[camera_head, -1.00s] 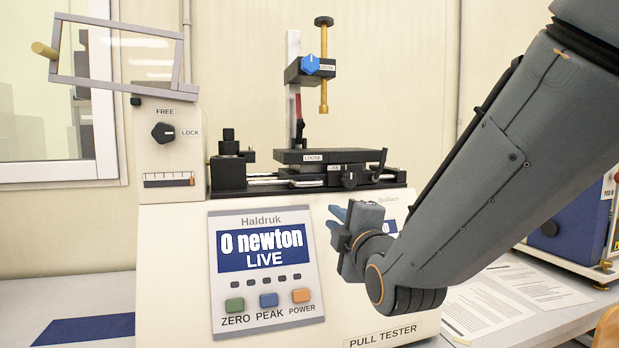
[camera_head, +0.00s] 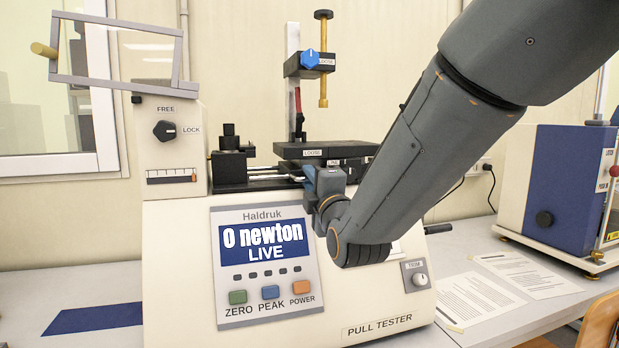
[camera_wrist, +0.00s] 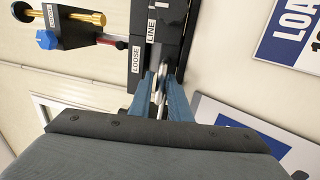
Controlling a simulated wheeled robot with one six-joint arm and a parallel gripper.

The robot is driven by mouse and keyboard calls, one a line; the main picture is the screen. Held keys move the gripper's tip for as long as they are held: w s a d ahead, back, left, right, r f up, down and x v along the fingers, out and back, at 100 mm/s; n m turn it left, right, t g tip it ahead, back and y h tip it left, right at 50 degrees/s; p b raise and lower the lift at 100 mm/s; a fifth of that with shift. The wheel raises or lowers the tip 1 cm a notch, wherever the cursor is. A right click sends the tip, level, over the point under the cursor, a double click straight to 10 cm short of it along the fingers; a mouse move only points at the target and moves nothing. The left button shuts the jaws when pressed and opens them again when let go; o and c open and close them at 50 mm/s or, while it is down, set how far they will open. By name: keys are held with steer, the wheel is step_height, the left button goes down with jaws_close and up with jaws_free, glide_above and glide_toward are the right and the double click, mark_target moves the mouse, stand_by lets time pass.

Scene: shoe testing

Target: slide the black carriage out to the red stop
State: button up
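The black carriage (camera_head: 325,150) sits on metal rails on top of the cream pull tester, with a flat plate labelled LOOSE. In the wrist view the plate (camera_wrist: 136,80) lies beside a block labelled LINE. A red piece (camera_head: 298,100) shows on the upright post behind the carriage; I cannot tell whether it is the red stop. My gripper (camera_head: 309,180) is at the front of the carriage. In the wrist view its blue fingers (camera_wrist: 162,78) stand apart on either side of bright metal and a dark part. Contact with the carriage is unclear. My arm hides the rails' right end.
A black block (camera_head: 229,166) stands at the rails' left end. A clamp with a blue knob (camera_head: 309,59) and brass screw rises above the carriage. The FREE/LOCK knob (camera_head: 164,131) is on the left housing. A blue machine (camera_head: 560,190) and papers (camera_head: 490,302) are right.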

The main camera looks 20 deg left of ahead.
jaws_close()
steer(key=shift+w+d+b, duration=0.1)
steer(key=shift+d+b, duration=0.05)
steer(key=shift+b, duration=0.15)
steer(key=shift+w+d+b, duration=0.2)
steer(key=shift+d+b, duration=0.1)
steer(key=shift+d, duration=0.05)
jaws_free()
steer(key=shift+a, duration=0.1)
steer(key=shift+s, duration=0.1)
steer(key=b+v, duration=0.2)
steer(key=v, duration=0.5)
steer(key=shift+s+d, duration=0.25)
steer(key=shift+s, duration=0.1)
